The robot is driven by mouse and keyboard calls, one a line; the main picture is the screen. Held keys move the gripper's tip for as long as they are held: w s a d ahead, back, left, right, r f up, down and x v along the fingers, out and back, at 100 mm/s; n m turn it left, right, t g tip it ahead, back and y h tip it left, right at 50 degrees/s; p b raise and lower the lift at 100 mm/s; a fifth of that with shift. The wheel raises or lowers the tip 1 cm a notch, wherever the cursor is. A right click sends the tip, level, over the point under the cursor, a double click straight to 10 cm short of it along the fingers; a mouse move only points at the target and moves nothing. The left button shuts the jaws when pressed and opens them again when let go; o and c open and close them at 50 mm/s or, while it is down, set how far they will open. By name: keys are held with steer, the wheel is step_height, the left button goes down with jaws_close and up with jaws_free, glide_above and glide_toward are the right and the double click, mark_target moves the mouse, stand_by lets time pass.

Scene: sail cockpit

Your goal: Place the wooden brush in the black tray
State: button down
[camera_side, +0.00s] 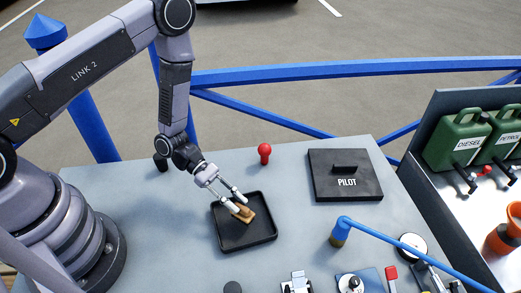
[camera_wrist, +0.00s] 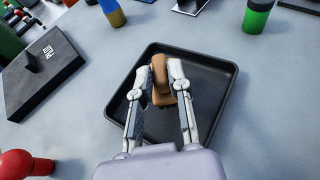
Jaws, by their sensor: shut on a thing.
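The wooden brush (camera_side: 247,217) is a small tan block with a raised handle. It is between the fingertips of my gripper (camera_side: 240,204), over the inside of the black tray (camera_side: 228,242). In the wrist view the brush (camera_wrist: 160,96) is pinched by its handle between the two fingers of my gripper (camera_wrist: 160,76), and the tray rim (camera_wrist: 232,75) surrounds it on the sides. I cannot tell whether the underside of the brush touches the tray floor. The fingers hide parts of the brush.
A red knob (camera_side: 264,153) stands behind the tray. A blue tube with a brass end (camera_side: 339,235) stands to the right. Green jerrycans (camera_side: 457,138) stand far right. The grey top left of the tray is clear.

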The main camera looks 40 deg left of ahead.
steer(key=shift+f, duration=0.9)
steer(key=shift+f, duration=0.15)
steer(key=c, duration=1.1)
jaws_free()
steer(key=shift+o, duration=0.2)
